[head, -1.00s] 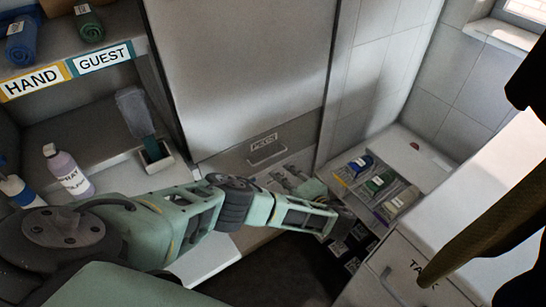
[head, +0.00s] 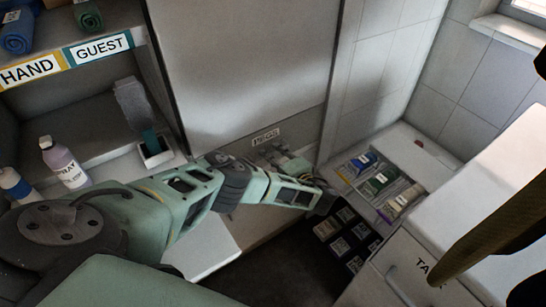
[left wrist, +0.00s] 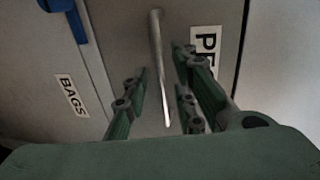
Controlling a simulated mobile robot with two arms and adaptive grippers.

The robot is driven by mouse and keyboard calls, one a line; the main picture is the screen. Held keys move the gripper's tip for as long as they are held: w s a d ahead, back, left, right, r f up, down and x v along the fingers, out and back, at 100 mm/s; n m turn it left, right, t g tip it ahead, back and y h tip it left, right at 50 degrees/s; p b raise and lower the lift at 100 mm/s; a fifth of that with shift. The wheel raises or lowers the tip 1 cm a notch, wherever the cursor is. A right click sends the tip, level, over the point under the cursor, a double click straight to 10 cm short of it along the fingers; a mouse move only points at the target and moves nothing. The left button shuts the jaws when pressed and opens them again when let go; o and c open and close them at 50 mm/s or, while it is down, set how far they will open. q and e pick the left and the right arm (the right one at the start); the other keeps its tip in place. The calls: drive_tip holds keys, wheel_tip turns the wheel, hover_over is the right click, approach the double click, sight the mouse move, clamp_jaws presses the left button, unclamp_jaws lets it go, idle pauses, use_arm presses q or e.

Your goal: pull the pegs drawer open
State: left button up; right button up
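The pegs drawer (head: 238,172) is a grey front low in the cabinet, with a PEGS label (head: 265,136); it looks shut. In the left wrist view its metal bar handle (left wrist: 158,60) runs upright in the picture, beside the partly cut-off label (left wrist: 205,48). My left gripper (head: 272,150) is at the drawer front and hides the handle in the head view. In the left wrist view the gripper (left wrist: 160,88) is open, one finger left of the bar and two right of it. Contact with the bar is not clear.
A drawer front labelled BAGS (left wrist: 70,95) has a blue handle (left wrist: 68,18). An open drawer (head: 380,185) with coloured packs is right of my arm. Dark floor lies below my forearm.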

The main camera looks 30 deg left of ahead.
use_arm(q)
clamp_jaws()
drive_tip(key=shift+f, duration=0.1)
idle(0.5)
